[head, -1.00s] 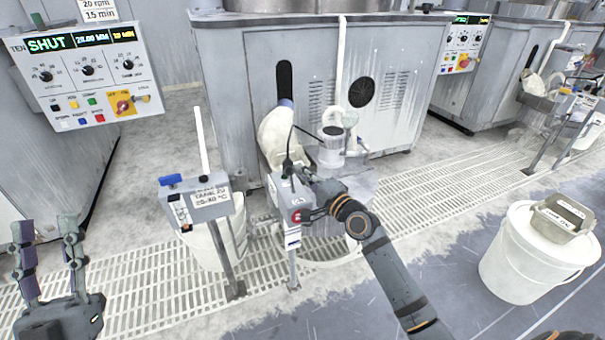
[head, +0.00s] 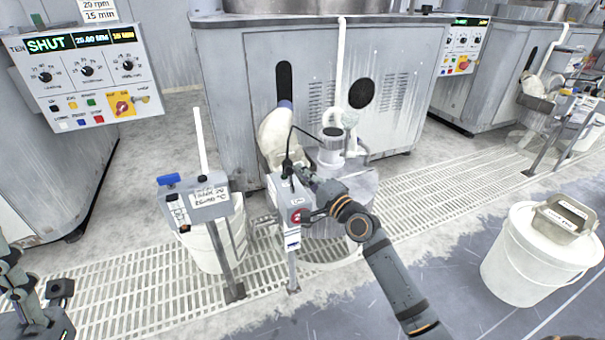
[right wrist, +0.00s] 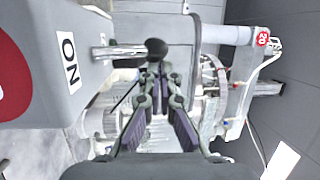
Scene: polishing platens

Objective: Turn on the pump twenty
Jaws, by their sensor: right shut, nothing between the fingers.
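The switch box (head: 280,195) for the pump stands on a thin post in the middle of the head view, with a red round mark on its front. In the right wrist view the box (right wrist: 50,65) fills the left side, with an ON label. A metal lever (right wrist: 125,50) with a dark ball tip sticks out of it beside the label. My right gripper (head: 302,174) is at the box's top right side. Its shut, empty fingers (right wrist: 160,75) point at the ball tip, close to it; contact is unclear. My left gripper (head: 38,290) is partly cut off at lower left.
A second post box with a blue handle (head: 195,195) stands to the left. A white bucket with a tray (head: 525,265) stands at right.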

